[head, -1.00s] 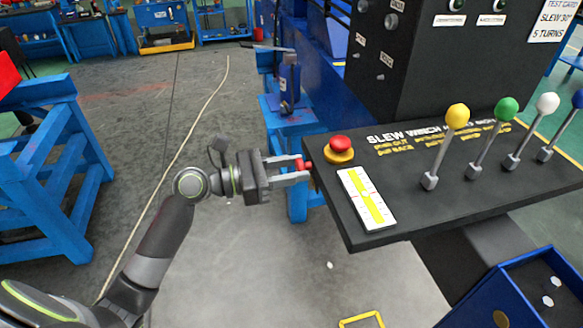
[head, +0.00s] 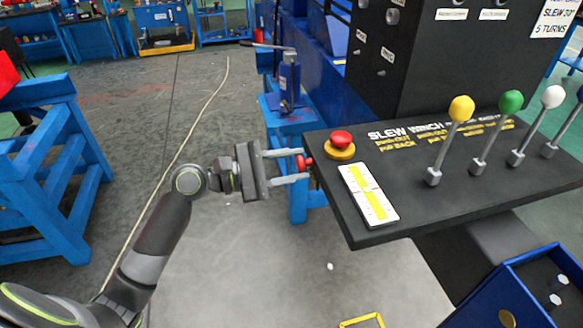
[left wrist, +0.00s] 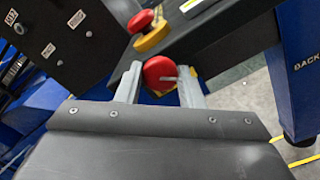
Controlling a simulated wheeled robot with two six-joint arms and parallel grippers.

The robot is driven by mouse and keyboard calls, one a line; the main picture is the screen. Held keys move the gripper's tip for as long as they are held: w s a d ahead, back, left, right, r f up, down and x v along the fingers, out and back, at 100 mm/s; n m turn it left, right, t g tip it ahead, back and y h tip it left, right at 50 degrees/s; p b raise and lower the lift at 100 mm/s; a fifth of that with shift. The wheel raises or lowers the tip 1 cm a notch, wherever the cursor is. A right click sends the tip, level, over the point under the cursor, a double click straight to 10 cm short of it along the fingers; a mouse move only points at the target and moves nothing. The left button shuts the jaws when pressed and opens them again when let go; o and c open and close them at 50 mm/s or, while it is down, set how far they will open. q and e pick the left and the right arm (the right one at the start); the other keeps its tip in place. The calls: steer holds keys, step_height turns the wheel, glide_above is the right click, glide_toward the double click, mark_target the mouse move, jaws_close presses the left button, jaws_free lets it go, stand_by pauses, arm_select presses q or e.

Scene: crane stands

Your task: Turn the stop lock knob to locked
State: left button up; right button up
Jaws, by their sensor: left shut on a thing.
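A red knob (head: 301,163) sits at the left edge of the black control console (head: 290,163). It also shows in the left wrist view as a rounded red piece (left wrist: 158,70) between the fingers, close to the console's side. My left gripper (head: 305,165) comes in from the left, level with the knob, and is shut on it. The lock's markings are hidden, so I cannot tell its setting. My right gripper is not in view.
A red mushroom button (head: 340,139) on a yellow base stands on the console near the knob. Levers with yellow (head: 461,108), green (head: 510,102), white and blue balls rise further right. A blue open box (head: 530,290) is below right.

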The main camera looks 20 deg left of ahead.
arm_select(q)
steer(key=shift+f+m+b, duration=0.1)
steer(key=shift+m+b, duration=2.85)
steer(key=shift+m, duration=2.05)
steer(key=o, duration=1)
